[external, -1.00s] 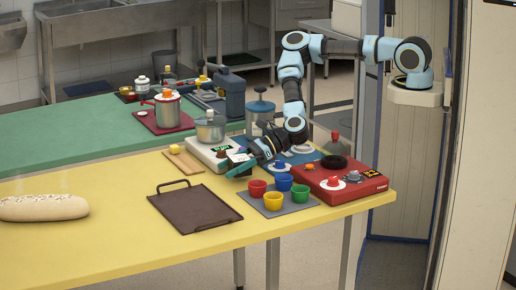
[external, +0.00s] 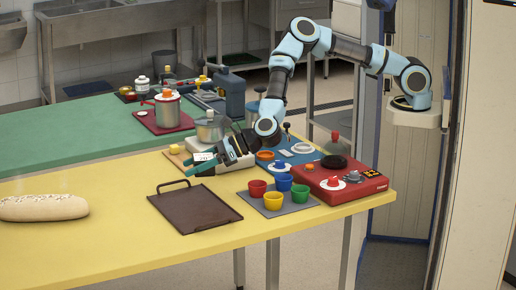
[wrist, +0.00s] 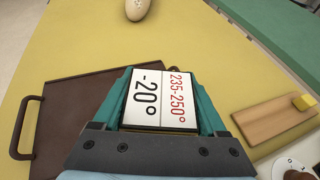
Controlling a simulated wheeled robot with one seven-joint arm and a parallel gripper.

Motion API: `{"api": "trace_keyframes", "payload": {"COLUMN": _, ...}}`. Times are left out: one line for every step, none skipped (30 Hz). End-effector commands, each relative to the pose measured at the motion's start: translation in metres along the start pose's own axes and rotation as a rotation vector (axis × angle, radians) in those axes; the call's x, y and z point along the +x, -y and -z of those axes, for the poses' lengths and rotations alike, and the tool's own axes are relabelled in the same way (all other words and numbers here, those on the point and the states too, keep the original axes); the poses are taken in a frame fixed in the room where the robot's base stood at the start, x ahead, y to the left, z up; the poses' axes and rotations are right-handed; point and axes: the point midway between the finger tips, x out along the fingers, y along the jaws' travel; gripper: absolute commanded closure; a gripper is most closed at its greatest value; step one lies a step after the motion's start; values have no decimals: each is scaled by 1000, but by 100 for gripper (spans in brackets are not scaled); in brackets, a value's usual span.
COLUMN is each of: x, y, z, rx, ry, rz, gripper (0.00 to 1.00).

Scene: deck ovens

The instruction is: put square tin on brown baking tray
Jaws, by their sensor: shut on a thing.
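My gripper (external: 192,163) is shut on the square tin (wrist: 160,100). The tin is a flat square piece with a dark rim and a white face printed "-20°" and "235-250°". In the external view it is a small pale patch between the teal fingers, mostly hidden. The brown baking tray (external: 195,208) lies flat on the yellow table, with a handle at its far left edge. The tray's visible surface is empty. My gripper is in the air above and behind the tray's far side. In the wrist view the tray (wrist: 65,95) shows left of and beneath the gripper.
Red, yellow, blue and green cups stand on a grey mat (external: 249,197) right of the tray. A red appliance (external: 345,188) is further right. A wooden board (external: 188,160) and a pale device lie behind. A loaf (external: 42,207) sits left; the table between is clear.

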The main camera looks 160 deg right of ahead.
Motion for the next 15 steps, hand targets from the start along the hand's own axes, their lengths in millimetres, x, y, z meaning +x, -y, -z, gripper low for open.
{"api": "trace_keyframes", "payload": {"x": 4, "y": -12, "z": -11, "rx": 2, "ry": 9, "rz": 9, "gripper": 95}}
{"api": "trace_keyframes", "payload": {"x": 5, "y": -16, "z": -16, "rx": 5, "ry": 9, "rz": 16, "gripper": 95}}
{"api": "trace_keyframes", "payload": {"x": 6, "y": -22, "z": -23, "rx": 8, "ry": 8, "rz": 24, "gripper": 95}}
{"api": "trace_keyframes", "payload": {"x": 7, "y": -25, "z": -27, "rx": 11, "ry": 7, "rz": 28, "gripper": 95}}
{"api": "trace_keyframes", "payload": {"x": 8, "y": -28, "z": -31, "rx": 13, "ry": 5, "rz": 33, "gripper": 95}}
{"api": "trace_keyframes", "payload": {"x": 8, "y": -32, "z": -35, "rx": 15, "ry": 4, "rz": 38, "gripper": 95}}
{"api": "trace_keyframes", "payload": {"x": 8, "y": -34, "z": -38, "rx": 16, "ry": 4, "rz": 41, "gripper": 95}}
{"api": "trace_keyframes", "payload": {"x": 8, "y": -35, "z": -40, "rx": 16, "ry": 2, "rz": 43, "gripper": 95}}
{"api": "trace_keyframes", "payload": {"x": 9, "y": -36, "z": -39, "rx": 17, "ry": 0, "rz": 46, "gripper": 95}}
{"api": "trace_keyframes", "payload": {"x": 10, "y": -37, "z": -38, "rx": 17, "ry": -2, "rz": 47, "gripper": 95}}
{"api": "trace_keyframes", "payload": {"x": 12, "y": -38, "z": -34, "rx": 17, "ry": -4, "rz": 48, "gripper": 95}}
{"api": "trace_keyframes", "payload": {"x": 14, "y": -38, "z": -29, "rx": 18, "ry": -5, "rz": 48, "gripper": 95}}
{"api": "trace_keyframes", "payload": {"x": 16, "y": -38, "z": -24, "rx": 17, "ry": -5, "rz": 48, "gripper": 95}}
{"api": "trace_keyframes", "payload": {"x": 18, "y": -38, "z": -18, "rx": 16, "ry": -7, "rz": 49, "gripper": 95}}
{"api": "trace_keyframes", "payload": {"x": 21, "y": -38, "z": -11, "rx": 17, "ry": -6, "rz": 49, "gripper": 95}}
